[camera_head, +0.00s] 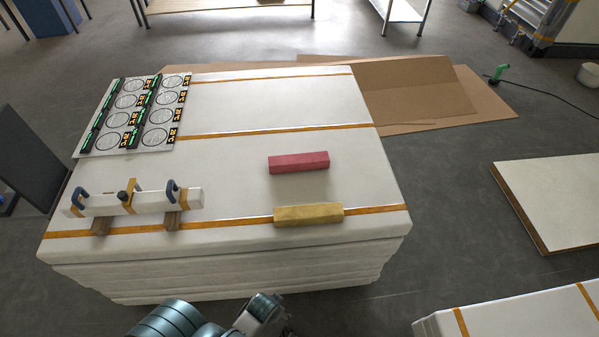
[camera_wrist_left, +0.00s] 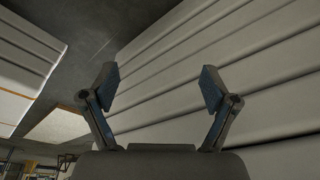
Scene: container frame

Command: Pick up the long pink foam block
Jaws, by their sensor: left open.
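The long pink foam block (camera_head: 299,162) lies on the white stack's top, right of its middle. A yellow block (camera_head: 308,215) lies nearer the front edge, just in front of the pink one and apart from it. My left arm comes in at the bottom of the head view, below the front edge of the stack; its gripper is hard to make out there. In the left wrist view my left gripper (camera_wrist_left: 158,88) is open and empty, its two fingers spread before the layered side of the stack. My right gripper is not seen.
The white layered stack (camera_head: 260,108) has orange straps across it. A printed board with circles (camera_head: 135,114) lies at its back left. A white bar with clamps (camera_head: 140,202) stands at the front left. The top around the pink block is clear apart from the yellow block.

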